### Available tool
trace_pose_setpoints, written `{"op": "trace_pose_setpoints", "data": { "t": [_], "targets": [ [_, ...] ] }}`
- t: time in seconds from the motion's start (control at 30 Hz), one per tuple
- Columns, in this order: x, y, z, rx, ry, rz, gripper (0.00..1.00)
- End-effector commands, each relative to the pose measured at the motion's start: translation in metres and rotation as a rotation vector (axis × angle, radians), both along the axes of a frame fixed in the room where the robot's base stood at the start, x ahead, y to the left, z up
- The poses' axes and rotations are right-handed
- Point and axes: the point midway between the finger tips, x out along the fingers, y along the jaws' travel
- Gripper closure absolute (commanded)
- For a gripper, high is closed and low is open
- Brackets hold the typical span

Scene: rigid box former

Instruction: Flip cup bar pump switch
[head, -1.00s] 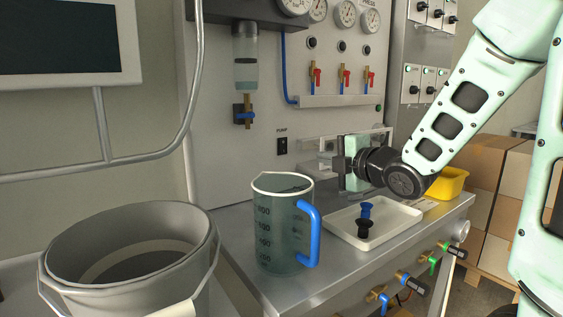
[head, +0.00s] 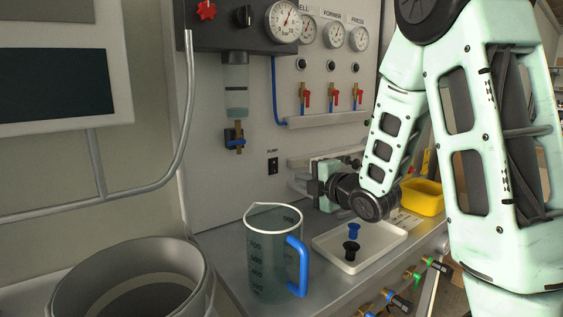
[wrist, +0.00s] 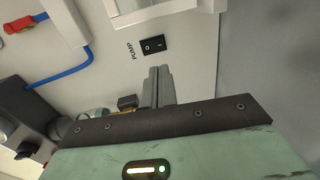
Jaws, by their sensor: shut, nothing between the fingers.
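The pump switch (head: 273,165) is a small black rocker on the light panel, under a PUMP label. In the wrist view the switch (wrist: 152,44) shows close up, with the PUMP label beside it. My gripper (head: 296,178) is to the right of the switch in the head view, its fingers pointing left. In the wrist view my gripper (wrist: 158,80) has its grey fingers together, a short way below the switch in the picture, with a visible gap between them. It is empty.
A clear jug (head: 270,250) with a blue handle stands on the bench below the switch. A white tray (head: 385,250) holds a blue and a black piece. A yellow bin (head: 424,197) stands behind it. A grey bucket (head: 75,285) is at lower left. Gauges and red-handled valves line the panel above.

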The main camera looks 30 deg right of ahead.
Motion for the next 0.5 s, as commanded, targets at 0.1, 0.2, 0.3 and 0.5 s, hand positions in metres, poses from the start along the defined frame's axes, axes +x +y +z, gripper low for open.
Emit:
{"op": "trace_pose_setpoints", "data": {
  "t": [0.1,0.2,0.3,0.5],
  "targets": [
    [0.004,0.000,0.004,0.001,0.005,-0.002,1.00],
    [0.007,-0.001,0.003,-0.001,0.006,-0.005,1.00],
    [0.026,0.000,-0.004,-0.003,0.000,-0.003,1.00],
    [0.064,0.001,-0.009,-0.003,0.001,-0.005,1.00]
  ]
}}
